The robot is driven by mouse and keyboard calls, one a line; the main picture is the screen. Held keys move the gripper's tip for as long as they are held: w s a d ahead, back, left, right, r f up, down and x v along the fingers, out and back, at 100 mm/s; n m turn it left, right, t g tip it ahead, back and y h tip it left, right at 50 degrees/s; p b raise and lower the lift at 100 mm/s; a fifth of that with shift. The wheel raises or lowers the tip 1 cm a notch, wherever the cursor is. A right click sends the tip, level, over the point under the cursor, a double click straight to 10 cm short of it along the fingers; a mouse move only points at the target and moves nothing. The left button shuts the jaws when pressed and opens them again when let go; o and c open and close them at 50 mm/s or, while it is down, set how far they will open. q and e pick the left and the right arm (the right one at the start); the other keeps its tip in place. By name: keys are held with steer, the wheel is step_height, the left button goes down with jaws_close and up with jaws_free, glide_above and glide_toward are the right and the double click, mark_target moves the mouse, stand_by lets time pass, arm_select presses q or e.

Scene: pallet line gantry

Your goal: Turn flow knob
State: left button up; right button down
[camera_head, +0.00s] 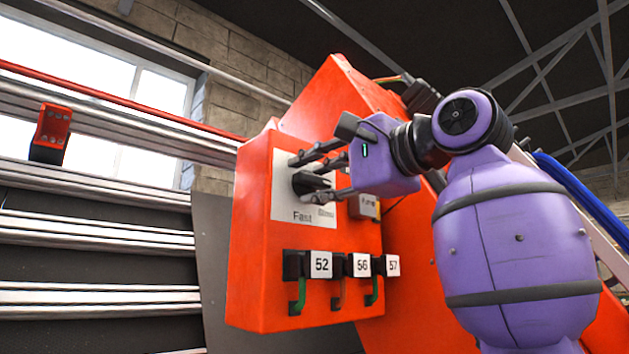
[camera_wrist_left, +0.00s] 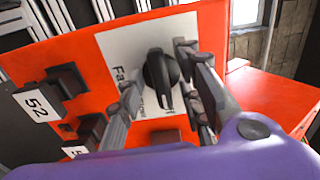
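The flow knob (camera_head: 308,183) is a black pointer knob on a pale plate (camera_head: 290,208) marked "Fast" and what looks like "Slow", on the front of an orange control box (camera_head: 258,290). In the left wrist view the knob (camera_wrist_left: 160,72) stands between the two fingers of my left gripper (camera_wrist_left: 160,88). The fingers are apart, one on each side of the knob. A gap shows on the "Fast" side; contact on the other side is unclear. In the head view my left gripper (camera_head: 303,178) reaches the knob from the right. My right gripper is not in view.
Below the knob, black-and-green fittings carry labels 52 (camera_head: 321,264), 56 (camera_head: 362,265) and 57 (camera_head: 392,265). A small labelled part (camera_head: 369,206) sits beside the plate, close under my wrist. Metal rails (camera_head: 100,225) run at the left.

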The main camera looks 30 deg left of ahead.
arm_select(q)
steer(key=v, duration=1.1)
steer(key=shift+d, duration=0.25)
